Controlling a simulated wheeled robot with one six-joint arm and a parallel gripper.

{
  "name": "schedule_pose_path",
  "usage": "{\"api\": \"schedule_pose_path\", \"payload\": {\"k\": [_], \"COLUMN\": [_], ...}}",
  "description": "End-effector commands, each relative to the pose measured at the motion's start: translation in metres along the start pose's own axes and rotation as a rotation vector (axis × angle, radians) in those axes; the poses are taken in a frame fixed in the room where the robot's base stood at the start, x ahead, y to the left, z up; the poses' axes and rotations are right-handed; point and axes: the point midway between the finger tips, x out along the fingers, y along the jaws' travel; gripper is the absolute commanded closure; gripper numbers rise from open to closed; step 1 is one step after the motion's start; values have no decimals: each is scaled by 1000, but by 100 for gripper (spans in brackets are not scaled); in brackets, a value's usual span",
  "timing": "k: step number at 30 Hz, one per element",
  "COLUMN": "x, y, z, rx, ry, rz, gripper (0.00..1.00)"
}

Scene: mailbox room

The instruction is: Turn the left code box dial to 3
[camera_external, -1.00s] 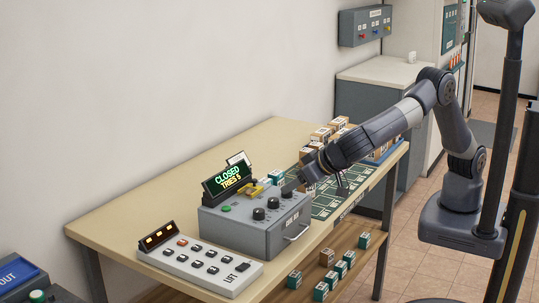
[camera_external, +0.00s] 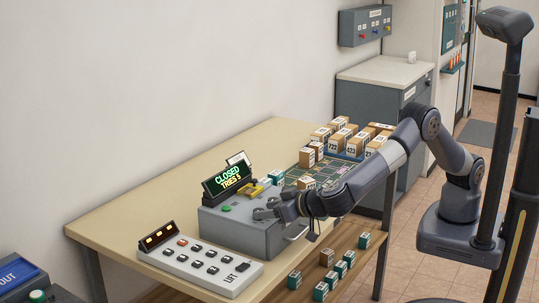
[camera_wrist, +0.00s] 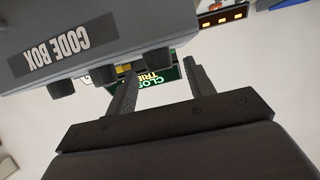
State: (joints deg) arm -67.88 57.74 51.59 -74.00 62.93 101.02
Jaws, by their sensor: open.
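The grey code box (camera_external: 232,230) stands on the table, with a display reading CLOSED, TRIES 5 (camera_external: 227,179). My gripper (camera_external: 266,208) is at the box's front and hides the dials in the external view. In the wrist view, which is upside down, the code box (camera_wrist: 50,35) fills the upper left. Three dark dials show along its edge: one at the left (camera_wrist: 62,83), a middle one (camera_wrist: 103,74) and the left code box dial (camera_wrist: 157,61). My gripper (camera_wrist: 161,68) is open, its fingers either side of that last dial. Contact and the dial's number cannot be told.
A white LIFT keypad (camera_external: 200,267) lies left of the box. Several boxed parcels (camera_external: 340,138) stand at the table's back right. Small boxes (camera_external: 341,268) sit on the lower shelf. The table's left part is bare.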

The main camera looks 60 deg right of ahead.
Motion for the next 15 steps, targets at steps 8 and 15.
{"api": "schedule_pose_path", "payload": {"k": [8, 15], "x": [20, 20], "y": [0, 0], "z": [0, 0], "rx": [0, 0], "ry": [-1, -1], "rz": [0, -1], "gripper": [49, 50]}}
